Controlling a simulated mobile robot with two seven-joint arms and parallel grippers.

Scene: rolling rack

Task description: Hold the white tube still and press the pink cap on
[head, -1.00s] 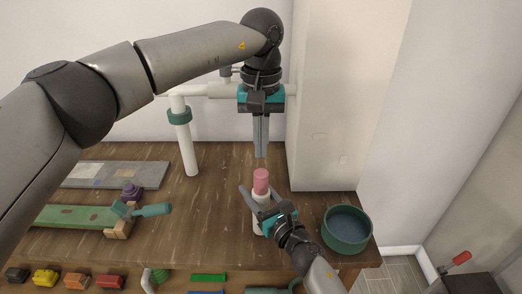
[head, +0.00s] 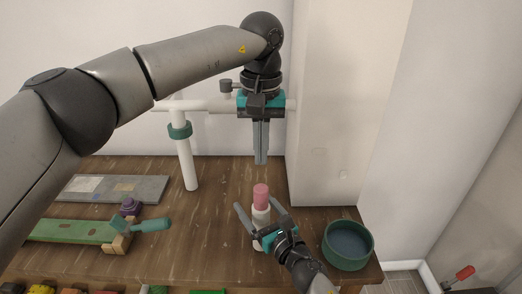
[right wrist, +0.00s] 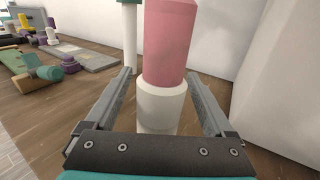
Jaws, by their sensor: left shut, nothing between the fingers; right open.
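The pink cap (head: 261,196) sits upright on top of the white tube (head: 262,215), which stands on the wooden bench. In the right wrist view the cap (right wrist: 168,42) rests on the tube's wider white collar (right wrist: 161,102), with no visible gap. My right gripper (head: 257,203) is open, its fingers on either side of the tube; the right wrist view shows clear space between each finger and the tube. My left gripper (head: 261,163) is shut and empty, pointing straight down above the cap, apart from it. The tube's foot is hidden by my right gripper.
A green round bowl (head: 348,246) stands right of the tube near a white wall corner (head: 335,110). A white pipe with a green ring (head: 180,131) stands behind left. A teal-handled brush (head: 150,225), green board (head: 70,230) and grey plate (head: 112,188) lie left. Bench between is clear.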

